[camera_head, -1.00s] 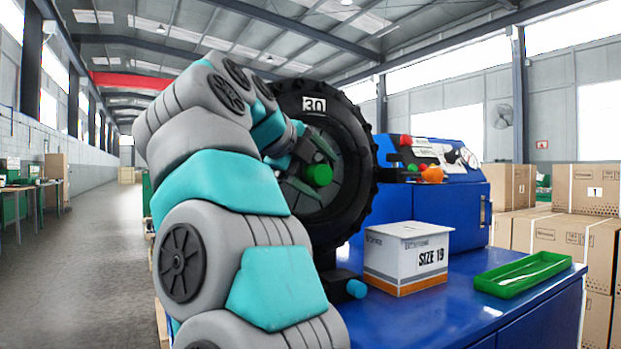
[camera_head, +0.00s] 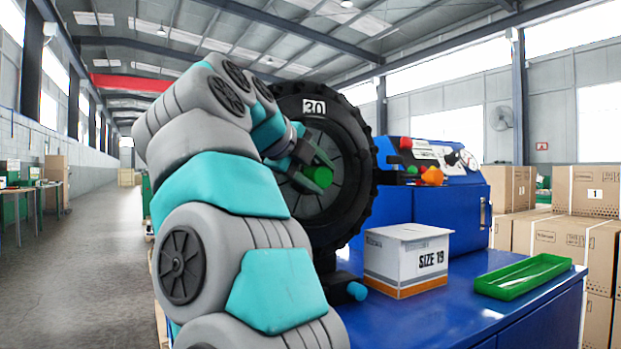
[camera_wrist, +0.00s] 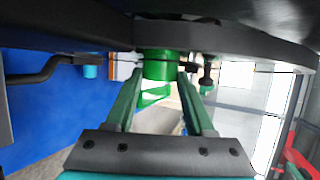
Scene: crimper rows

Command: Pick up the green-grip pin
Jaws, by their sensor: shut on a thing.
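The green-grip pin shows its round green grip (camera_head: 318,178) in front of the hub of the large black wheel (camera_head: 362,190) marked 30. My gripper (camera_head: 312,172) reaches in from the left with its fingers on either side of the grip. In the wrist view, the green grip (camera_wrist: 160,66) sits between the tips of my two green fingers (camera_wrist: 160,76), which are shut on it. The pin's shaft is hidden, so I cannot tell how far it sits in the wheel.
A white box labelled SIZE 19 (camera_head: 398,262) and a green tray (camera_head: 495,287) stand on the blue bench (camera_head: 430,315). A blue machine (camera_head: 455,215) with coloured knobs is behind them. A light-blue-ended part (camera_head: 357,290) sticks out low by the wheel.

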